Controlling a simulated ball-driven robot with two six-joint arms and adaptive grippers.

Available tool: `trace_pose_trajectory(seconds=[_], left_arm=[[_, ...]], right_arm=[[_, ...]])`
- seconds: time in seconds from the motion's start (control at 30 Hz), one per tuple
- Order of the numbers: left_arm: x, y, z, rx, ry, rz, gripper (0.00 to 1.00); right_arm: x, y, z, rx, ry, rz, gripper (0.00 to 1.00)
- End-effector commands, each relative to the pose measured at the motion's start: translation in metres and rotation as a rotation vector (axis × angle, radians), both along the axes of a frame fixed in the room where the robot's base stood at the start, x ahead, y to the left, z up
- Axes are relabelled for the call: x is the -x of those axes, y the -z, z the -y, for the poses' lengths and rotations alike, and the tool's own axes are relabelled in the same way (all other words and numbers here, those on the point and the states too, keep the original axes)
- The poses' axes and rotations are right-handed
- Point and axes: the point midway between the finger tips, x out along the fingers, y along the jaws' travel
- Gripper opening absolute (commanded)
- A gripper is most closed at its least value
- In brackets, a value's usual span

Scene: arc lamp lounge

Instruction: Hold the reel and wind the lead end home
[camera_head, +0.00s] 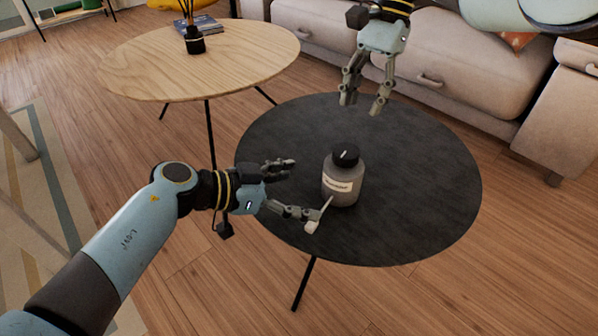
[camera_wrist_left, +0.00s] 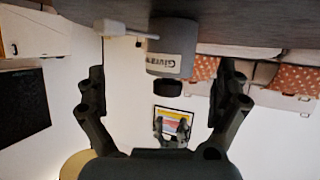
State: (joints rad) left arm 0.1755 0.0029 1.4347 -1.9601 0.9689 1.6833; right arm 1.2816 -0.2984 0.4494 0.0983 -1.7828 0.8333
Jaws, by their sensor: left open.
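The reel (camera_head: 343,190) is a grey bottle-like body with a pale label and a black knob on top. It stands upright on the dark round table (camera_head: 430,190) and appears upside down in the left wrist view (camera_wrist_left: 172,62). A small white piece with a thin stem, seemingly the lead end (camera_wrist_left: 111,28), sits beside it. My left gripper (camera_head: 301,194) is open and empty, left of the reel, its fingers pointing towards it. Its lower fingertip overlaps the white piece in the head view; contact is unclear. My right gripper (camera_head: 362,106) hangs open and empty above the table, beyond the reel.
A light wooden table (camera_head: 130,65) holds a dark vase (camera_head: 195,42) and books (camera_head: 198,24) at the back left. A beige sofa (camera_head: 440,60) stands behind the dark table. The dark table's right side is clear.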

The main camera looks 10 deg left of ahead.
Motion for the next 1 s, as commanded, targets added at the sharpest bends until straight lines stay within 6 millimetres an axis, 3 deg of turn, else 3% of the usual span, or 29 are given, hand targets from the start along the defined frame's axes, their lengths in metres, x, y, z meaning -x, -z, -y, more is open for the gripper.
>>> trace_pose_trajectory(seconds=[0.1,0.23,0.7,1.0], left_arm=[[-0.018,-0.016,0.002,0.005,-0.001,0.035,1.00],[-0.028,-0.019,0.007,0.007,-0.002,0.048,1.00],[-0.070,0.012,0.069,0.006,-0.002,0.047,1.00],[-0.080,0.020,0.083,0.004,-0.004,0.049,1.00]], right_arm=[[0.000,0.000,0.000,0.000,0.000,0.000,0.38],[0.000,0.000,0.000,0.000,0.000,0.000,0.38],[0.000,0.000,0.000,0.000,0.000,0.000,0.38],[0.000,0.000,0.000,0.000,0.000,0.000,0.38]])
